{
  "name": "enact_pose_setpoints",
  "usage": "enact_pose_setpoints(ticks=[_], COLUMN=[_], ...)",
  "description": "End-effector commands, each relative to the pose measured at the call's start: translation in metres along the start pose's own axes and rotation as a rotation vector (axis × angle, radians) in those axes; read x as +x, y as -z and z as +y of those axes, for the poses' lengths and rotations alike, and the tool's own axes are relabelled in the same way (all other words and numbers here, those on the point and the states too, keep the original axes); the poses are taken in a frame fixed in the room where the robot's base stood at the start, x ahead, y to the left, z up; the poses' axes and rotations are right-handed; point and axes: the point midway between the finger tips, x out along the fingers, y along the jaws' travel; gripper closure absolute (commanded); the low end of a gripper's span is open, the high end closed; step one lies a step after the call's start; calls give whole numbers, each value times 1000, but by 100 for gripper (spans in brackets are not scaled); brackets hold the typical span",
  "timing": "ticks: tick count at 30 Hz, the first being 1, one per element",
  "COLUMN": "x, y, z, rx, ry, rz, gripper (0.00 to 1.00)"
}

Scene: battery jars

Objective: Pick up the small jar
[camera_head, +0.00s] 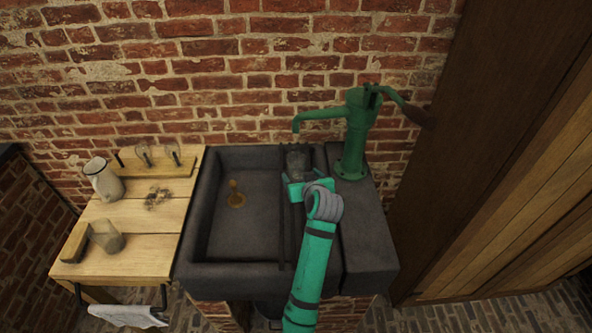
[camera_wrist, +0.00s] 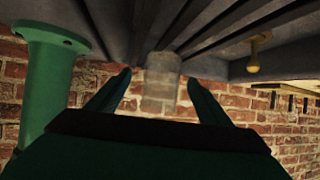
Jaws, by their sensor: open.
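A small clear glass jar (camera_head: 297,163) stands upright at the back of the ribbed strip beside the sink basin, close to the brick wall. My gripper (camera_head: 296,182) is just in front of it in the head view, and partly hides its lower part. In the wrist view, which is upside down, the jar (camera_wrist: 160,88) shows see-through between my two open fingers (camera_wrist: 158,76), with a gap on each side. How far the fingertips reach around it is hard to tell.
A green hand pump (camera_head: 353,140) stands right of the jar, its spout above and near it. The dark stone sink (camera_head: 222,235) is left, with a brass drain piece (camera_head: 235,197). A wooden worktop (camera_head: 145,262) farther left holds a white jug (camera_head: 104,180) and a larger glass (camera_head: 107,237).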

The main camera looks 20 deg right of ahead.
Motion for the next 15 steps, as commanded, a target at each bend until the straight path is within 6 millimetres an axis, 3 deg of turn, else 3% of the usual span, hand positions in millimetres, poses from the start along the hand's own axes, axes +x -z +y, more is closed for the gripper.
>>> enact_pose_setpoints(ticks=[15], x=[52], y=[6], z=[-5], rx=[-1], ry=[1], rz=[2], gripper=[27])
